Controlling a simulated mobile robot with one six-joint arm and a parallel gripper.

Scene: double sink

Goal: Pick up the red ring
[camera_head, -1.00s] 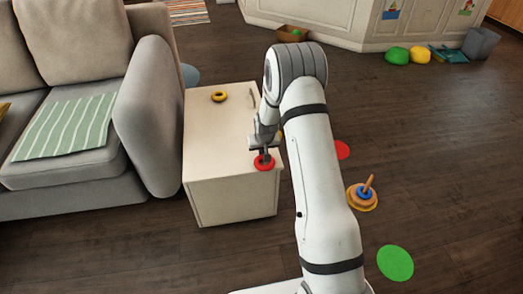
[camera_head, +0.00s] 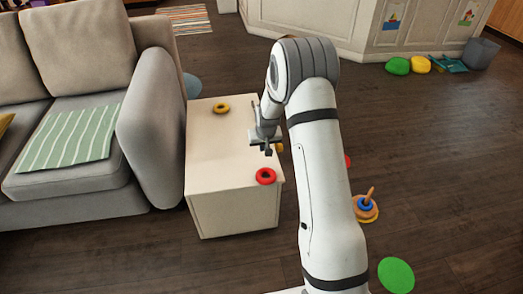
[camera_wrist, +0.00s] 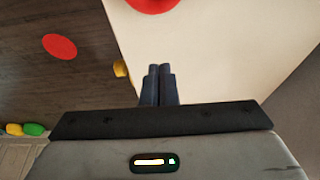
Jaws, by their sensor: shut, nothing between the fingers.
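The red ring (camera_head: 265,176) lies flat on the front right part of the cream cabinet top (camera_head: 215,150). In the wrist view part of the red ring (camera_wrist: 152,3) shows at the top edge, cut off by the frame. My gripper (camera_head: 267,151) is above the cabinet top, just behind the ring and apart from it. In the wrist view my gripper's fingers (camera_wrist: 158,72) are together with nothing between them.
A yellow ring (camera_head: 221,108) lies at the back of the cabinet top. A grey sofa (camera_head: 155,120) stands close on the left. On the floor to the right are a ring stacker (camera_head: 366,206) and a green disc (camera_head: 396,275). The right floor is mostly open.

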